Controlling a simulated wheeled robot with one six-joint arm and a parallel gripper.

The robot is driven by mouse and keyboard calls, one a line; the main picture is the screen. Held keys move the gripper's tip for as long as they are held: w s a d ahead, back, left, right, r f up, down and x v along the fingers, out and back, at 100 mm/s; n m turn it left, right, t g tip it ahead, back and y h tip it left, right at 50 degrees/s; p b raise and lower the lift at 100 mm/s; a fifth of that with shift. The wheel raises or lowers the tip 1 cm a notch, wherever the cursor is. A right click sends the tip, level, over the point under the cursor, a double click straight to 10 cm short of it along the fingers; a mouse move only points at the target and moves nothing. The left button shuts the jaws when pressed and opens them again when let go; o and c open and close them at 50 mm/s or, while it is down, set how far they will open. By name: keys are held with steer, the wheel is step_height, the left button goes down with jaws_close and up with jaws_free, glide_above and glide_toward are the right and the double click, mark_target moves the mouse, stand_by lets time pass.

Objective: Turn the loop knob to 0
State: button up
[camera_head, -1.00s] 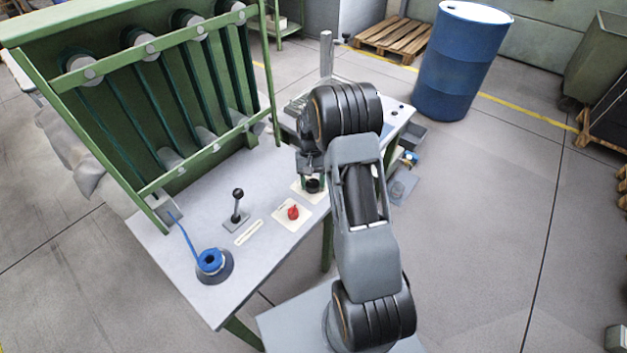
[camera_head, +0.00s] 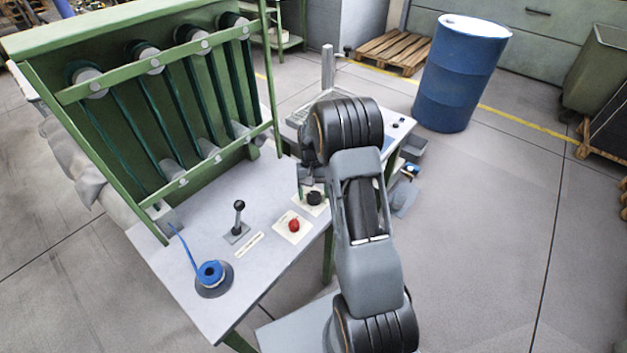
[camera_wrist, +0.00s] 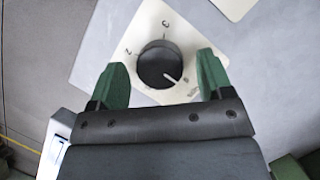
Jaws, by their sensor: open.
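The loop knob, a round black knob (camera_wrist: 158,65) with a white pointer line, sits on a white plate (camera_wrist: 192,40) in the wrist view. The plate shows 2 and 3, and a small mark at lower right that may be 0. The pointer aims to lower right, close to that mark. My gripper (camera_wrist: 162,64) is open, with a green finger on either side of the knob and visible gaps between. In the head view the knob (camera_head: 314,198) stands just below my gripper's fingers, which are partly hidden by my arm.
A red knob (camera_head: 293,225) on its own plate, a black-topped lever (camera_head: 239,218) and a blue spool (camera_head: 210,272) stand on the grey table (camera_head: 262,295). A green rack (camera_head: 90,120) rises behind them. A blue barrel (camera_head: 462,72) stands on the floor beyond.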

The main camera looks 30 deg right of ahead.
steer(key=v, duration=1.3)
steer(key=shift+r, duration=0.3)
steer(key=s+a+r+n+t, duration=0.1)
steer(key=s+a+r+t, duration=0.1)
steer(key=s, duration=0.5)
steer(key=s+a+r+n+t+h+p, duration=0.1)
steer(key=s+a+r+t, duration=0.2)
steer(key=s+a, duration=0.2)
steer(key=s+a+r+n+t+p, duration=0.1)
steer(key=s+a+r+n+t, duration=0.1)
steer(key=s, duration=0.7)
steer(key=shift+s+a+r+t+h, duration=0.3)
steer(key=shift+a+r+t, duration=0.3)
steer(key=shift+a, duration=0.55)
steer(key=shift+r, duration=0.1)
steer(key=shift+c, duration=0.3)
